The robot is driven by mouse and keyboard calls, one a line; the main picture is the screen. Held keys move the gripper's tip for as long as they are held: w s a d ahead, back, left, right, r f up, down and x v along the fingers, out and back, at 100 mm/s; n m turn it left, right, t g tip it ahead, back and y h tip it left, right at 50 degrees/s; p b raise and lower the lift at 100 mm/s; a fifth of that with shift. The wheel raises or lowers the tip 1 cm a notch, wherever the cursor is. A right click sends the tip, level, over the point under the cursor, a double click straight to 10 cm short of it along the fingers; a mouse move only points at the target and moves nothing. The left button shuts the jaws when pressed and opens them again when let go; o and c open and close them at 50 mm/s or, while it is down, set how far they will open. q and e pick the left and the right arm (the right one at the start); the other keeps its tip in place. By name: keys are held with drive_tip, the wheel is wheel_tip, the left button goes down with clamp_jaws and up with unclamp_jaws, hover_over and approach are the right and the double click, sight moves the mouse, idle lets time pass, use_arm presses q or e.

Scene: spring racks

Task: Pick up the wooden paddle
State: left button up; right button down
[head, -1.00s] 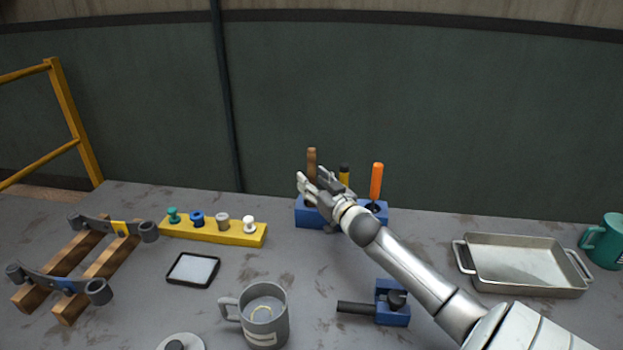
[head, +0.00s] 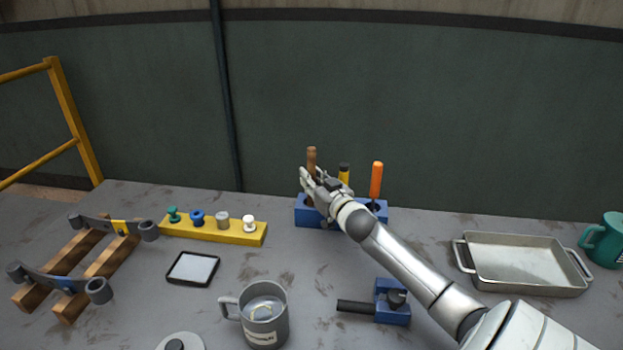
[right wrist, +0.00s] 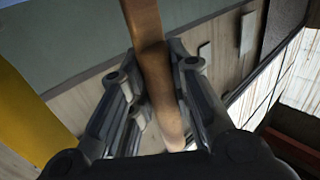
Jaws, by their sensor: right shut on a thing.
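The wooden paddle (head: 311,158) stands upright in the blue holder block (head: 377,215) at the back of the table; only its brown upper part shows above my gripper. My right gripper (head: 308,182) is shut on the paddle's shaft just above the block. In the right wrist view the brown paddle (right wrist: 151,60) runs between the two dark fingers (right wrist: 157,98), with a finger close on each side. The paddle's lower end is hidden in the head view by the gripper and block. My left gripper is not in view.
An orange-handled tool (head: 376,180) and a yellow-and-black one (head: 344,173) stand in the same block, close beside my gripper. A yellow peg rack (head: 215,231), a grey mug (head: 264,318), a metal tray (head: 525,262) and a small blue clamp (head: 392,302) are around the table.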

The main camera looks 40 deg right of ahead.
sight(311, 148)
wheel_tip(311, 148, up, 10)
drive_tip(key=shift+r, duration=0.1)
idle(0.4)
drive_tip(key=shift+p, duration=0.35)
